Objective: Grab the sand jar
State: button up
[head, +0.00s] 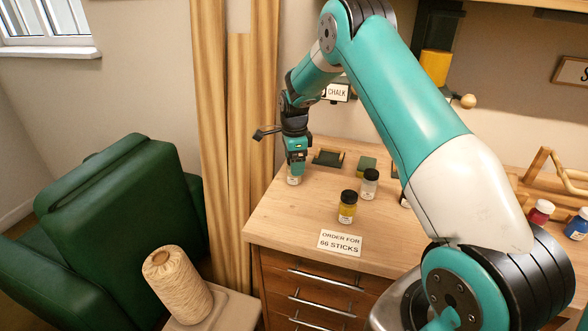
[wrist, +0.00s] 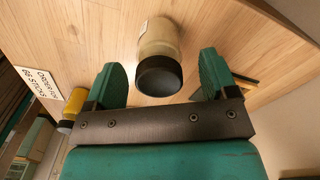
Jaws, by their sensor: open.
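The sand jar (wrist: 158,38), with pale beige contents and a black lid, stands on the wooden table in the wrist view. In the head view only its lower part (head: 293,180) shows beneath my gripper (head: 296,166), which hides the rest. In the wrist view my gripper (wrist: 160,64) is open, with one green finger on either side of the jar's lid. There is a visible gap to each finger, and nothing is held.
A yellow jar (head: 347,208) and a grey jar (head: 370,184) stand to the right on the table. An "ORDER FOR 66 STICKS" card (head: 340,242) lies near the front edge. A dark tray (head: 328,158) and a green block (head: 367,165) are behind. Table between is clear.

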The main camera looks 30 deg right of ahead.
jog(key=shift+f, duration=1.4)
jog(key=c, duration=1)
jog(key=shift+c, duration=0.2)
jog(key=shift+r, duration=0.1)
